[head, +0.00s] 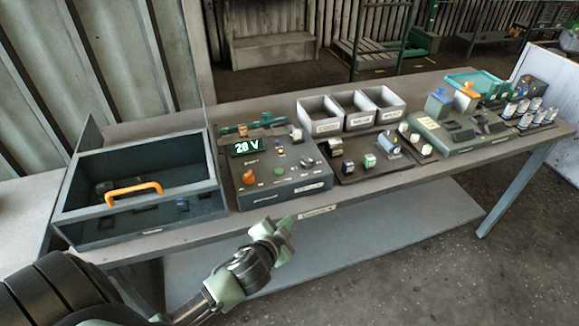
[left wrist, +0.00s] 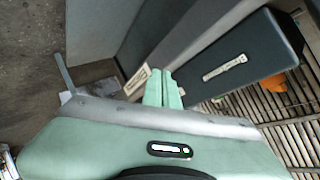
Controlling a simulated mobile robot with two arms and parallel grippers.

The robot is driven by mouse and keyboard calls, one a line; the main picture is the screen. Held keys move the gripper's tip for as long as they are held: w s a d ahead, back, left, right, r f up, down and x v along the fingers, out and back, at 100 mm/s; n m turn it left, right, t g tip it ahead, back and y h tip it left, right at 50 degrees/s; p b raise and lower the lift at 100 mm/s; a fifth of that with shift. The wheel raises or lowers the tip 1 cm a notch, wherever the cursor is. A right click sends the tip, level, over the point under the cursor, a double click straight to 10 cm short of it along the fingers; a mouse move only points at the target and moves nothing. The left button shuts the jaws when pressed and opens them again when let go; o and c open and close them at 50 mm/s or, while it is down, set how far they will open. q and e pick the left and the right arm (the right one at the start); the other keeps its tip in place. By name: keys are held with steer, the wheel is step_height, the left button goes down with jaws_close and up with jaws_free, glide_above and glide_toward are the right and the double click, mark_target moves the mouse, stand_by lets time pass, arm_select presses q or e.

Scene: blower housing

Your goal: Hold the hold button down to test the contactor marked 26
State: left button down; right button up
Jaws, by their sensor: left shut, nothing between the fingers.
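The test unit (head: 282,185) is a dark box on the bench with a lit green display (head: 248,146) that seems to read 26 V. Its top panel carries an orange knob (head: 249,178), a dark round knob (head: 307,162) and several small buttons. I cannot tell which is the hold button. Several small contactor-like blocks (head: 369,161) stand right of it; their markings are too small to read. My left gripper (head: 288,222) is shut and empty, in front of the bench edge below the unit. Its closed fingers (left wrist: 163,88) point toward the unit's labelled front (left wrist: 226,68) in the left wrist view.
A dark open box (head: 140,228) with an orange handle (head: 132,193) stands left of the unit. Three pale bins (head: 350,109) stand behind the blocks. A grey-green fixture (head: 455,135) and a teal tray (head: 475,80) are farther right. The bench's front edge (head: 400,183) is mostly clear.

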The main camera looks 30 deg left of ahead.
arm_select(q)
steer(key=w+d+r+m+t+h, duration=0.1)
steer(key=w+r+m+t+h, duration=0.2)
steer(key=r, duration=0.5)
steer(key=w+d+r+m+t+h, duration=0.1)
steer(key=w+r+m+t+h, duration=0.1)
steer(key=w+r+m, duration=0.4)
step_height(320, 180, up, 6)
steer(key=m+g+h+p, duration=0.2)
steer(key=m+g, duration=0.7)
steer(key=m, duration=0.9)
glide_above(276, 172)
steer(key=shift+a+f, duration=0.1)
steer(key=shift+f, duration=0.05)
arm_select(e)
step_height(276, 172, up, 2)
steer(key=shift+w+r, duration=0.15)
steer(key=shift+r, duration=0.1)
arm_select(q)
steer(key=shift+f, duration=0.15)
arm_select(e)
steer(key=shift+f, duration=0.1)
